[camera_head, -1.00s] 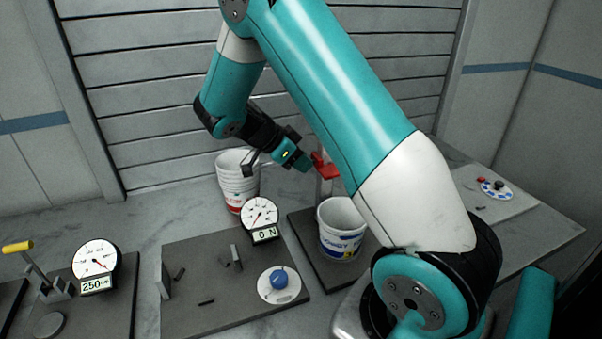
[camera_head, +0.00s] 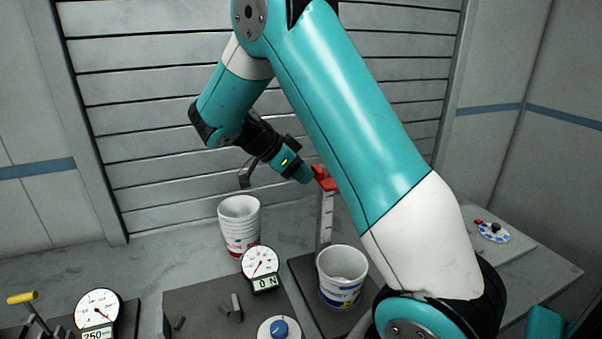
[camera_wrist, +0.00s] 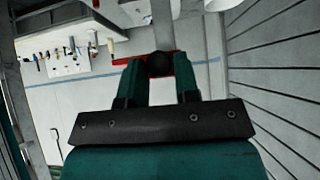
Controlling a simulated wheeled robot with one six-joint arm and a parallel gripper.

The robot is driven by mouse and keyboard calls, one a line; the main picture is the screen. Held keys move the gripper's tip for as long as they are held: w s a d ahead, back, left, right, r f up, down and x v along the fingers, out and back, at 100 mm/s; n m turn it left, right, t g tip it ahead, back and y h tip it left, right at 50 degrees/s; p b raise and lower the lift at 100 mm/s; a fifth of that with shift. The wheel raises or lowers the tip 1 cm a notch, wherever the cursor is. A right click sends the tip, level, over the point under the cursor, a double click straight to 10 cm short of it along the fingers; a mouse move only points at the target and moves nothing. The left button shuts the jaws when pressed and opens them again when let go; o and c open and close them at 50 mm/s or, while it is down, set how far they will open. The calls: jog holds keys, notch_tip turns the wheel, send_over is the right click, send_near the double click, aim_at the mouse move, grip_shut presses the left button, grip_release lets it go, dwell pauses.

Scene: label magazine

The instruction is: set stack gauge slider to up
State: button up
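The stack gauge slider is a red piece (camera_head: 325,178) on an upright pale scale rail (camera_head: 326,220) behind the white bucket. It sits at the rail's visible top end, with marked rail showing below. My gripper (camera_head: 307,175) reaches it from the left. In the wrist view the two teal fingers (camera_wrist: 160,80) stand on either side of the slider's black round knob (camera_wrist: 160,64) and appear to touch it. The red slider body (camera_wrist: 125,61) shows just beyond. My upper arm passes close to the slider's right side in the head view.
A white bucket (camera_head: 341,275) stands in front of the rail on a dark plate. Stacked white cups (camera_head: 239,225) stand to the left. A force gauge (camera_head: 261,264), a blue knob (camera_head: 279,328) and a yellow-handled lever (camera_head: 22,298) are in front. Free counter lies at back left.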

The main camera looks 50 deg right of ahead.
jog(key=o, duration=0.3)
jog(key=shift+r, duration=0.25)
jog(key=shift+o, duration=0.3)
jog(key=shift+f, duration=0.1)
jog(key=shift+a, duration=0.1)
jog(key=p+v, duration=0.8)
jog(key=v, duration=0.9)
jog(key=shift+a, duration=0.15)
